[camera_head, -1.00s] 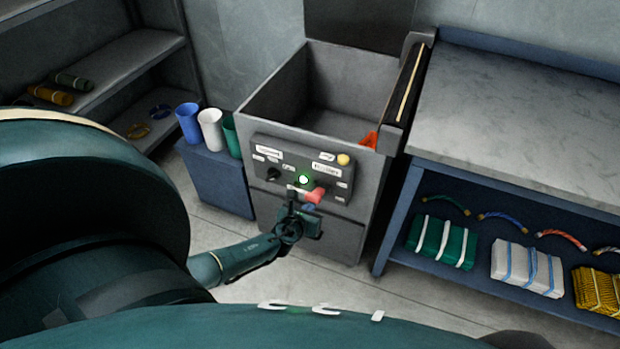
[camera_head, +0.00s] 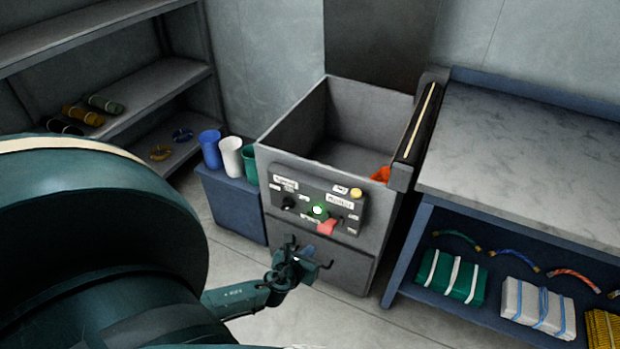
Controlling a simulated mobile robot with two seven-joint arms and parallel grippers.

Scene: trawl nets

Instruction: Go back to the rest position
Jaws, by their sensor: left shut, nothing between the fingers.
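My left gripper (camera_head: 300,257) is shut and empty. It hangs in front of the grey machine (camera_head: 320,262), below the control panel and apart from its knobs as far as I can see. The dark control panel (camera_head: 300,192) carries a lit green button (camera_head: 318,210), a red handle (camera_head: 328,227), a yellow button (camera_head: 356,192) and a black knob (camera_head: 288,203). My right gripper is not in view.
A workbench (camera_head: 520,140) stands on the right, with wrapped bundles such as a green one (camera_head: 450,277) on its lower shelf. Blue (camera_head: 210,150), white and green cups stand on a blue cabinet (camera_head: 232,205). Shelves (camera_head: 150,90) are at left. Bare floor (camera_head: 345,320) lies in front.

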